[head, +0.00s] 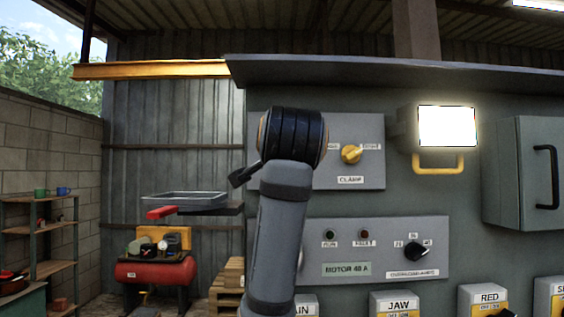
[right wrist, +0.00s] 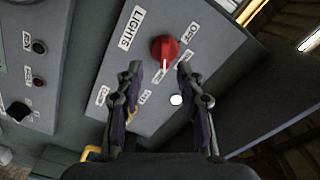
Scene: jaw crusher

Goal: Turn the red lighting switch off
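The red lighting switch (right wrist: 163,49) is a red knob with a white mark at its lower end in the right wrist view, on a grey plate (right wrist: 202,62) lettered LIGHTS. My right gripper (right wrist: 158,74) is open, with its two dark fingers apart on either side just below the knob. Nothing is between them, and I cannot tell whether either touches the plate. The switch is not seen in the head view. One of my arms stands upright in the middle there; its gripper cannot be made out. My left gripper is not in view.
A lit lamp (head: 446,126) with a yellow handle (head: 438,163) juts from the panel wall. A yellow CLAMP knob (head: 351,154) and a black MOTOR selector (head: 416,250) are nearby. A grey cabinet (head: 524,172) stands at the right.

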